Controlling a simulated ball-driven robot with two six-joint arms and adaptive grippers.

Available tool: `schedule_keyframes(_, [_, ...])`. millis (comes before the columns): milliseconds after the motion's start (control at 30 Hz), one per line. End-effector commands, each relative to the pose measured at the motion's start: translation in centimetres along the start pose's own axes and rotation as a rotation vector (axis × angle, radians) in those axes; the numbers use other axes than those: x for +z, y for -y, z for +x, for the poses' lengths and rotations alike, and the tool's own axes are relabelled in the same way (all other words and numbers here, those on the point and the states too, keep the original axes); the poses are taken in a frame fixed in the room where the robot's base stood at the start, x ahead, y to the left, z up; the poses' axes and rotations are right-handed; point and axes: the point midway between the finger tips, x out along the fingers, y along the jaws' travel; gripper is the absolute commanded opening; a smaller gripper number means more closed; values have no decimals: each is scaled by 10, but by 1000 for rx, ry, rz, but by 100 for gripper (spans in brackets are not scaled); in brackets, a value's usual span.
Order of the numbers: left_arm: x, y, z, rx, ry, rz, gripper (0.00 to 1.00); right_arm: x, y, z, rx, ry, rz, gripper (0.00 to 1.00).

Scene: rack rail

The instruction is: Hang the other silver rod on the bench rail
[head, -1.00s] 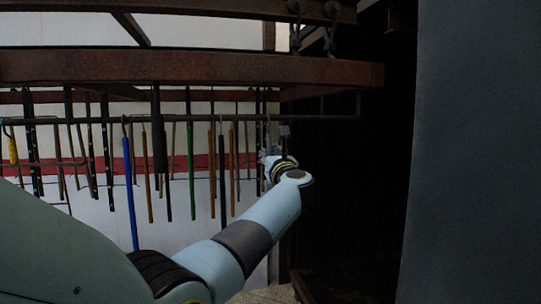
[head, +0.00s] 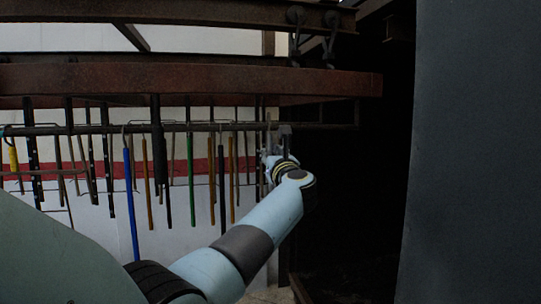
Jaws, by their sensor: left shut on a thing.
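The bench rail (head: 330,127) is a dark thin bar running across the view under a brown beam, with several rods hanging from it. My left gripper (head: 270,150) is at the right part of the rail, close to it in the picture. It is shut on a thin pale rod, which looks like the silver rod (head: 268,128). Much of the rod is hidden by the gripper and wrist, and I cannot tell whether its hook touches the rail. My right gripper is not in view.
Hanging rods crowd the rail to the left, among them a blue rod (head: 131,205) and a green rod (head: 191,180). The brown beam (head: 200,78) runs just above. A large grey panel (head: 475,150) stands at the right. The rail's right end looks bare.

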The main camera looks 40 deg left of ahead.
Motion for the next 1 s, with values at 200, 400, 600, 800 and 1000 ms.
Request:
schedule_keyframes(200, [-1,0,0,0,0,1,0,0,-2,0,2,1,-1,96])
schedule_keyframes(400, [2,0,-11,-1,-1,-1,0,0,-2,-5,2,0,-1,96])
schedule_keyframes(600, [5,0,-26,0,-1,-1,0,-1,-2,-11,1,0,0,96])
schedule_keyframes(800, [8,0,-42,0,-1,0,0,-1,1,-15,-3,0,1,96])
schedule_keyframes(1000, [11,0,-57,-1,-1,-1,0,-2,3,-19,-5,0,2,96])
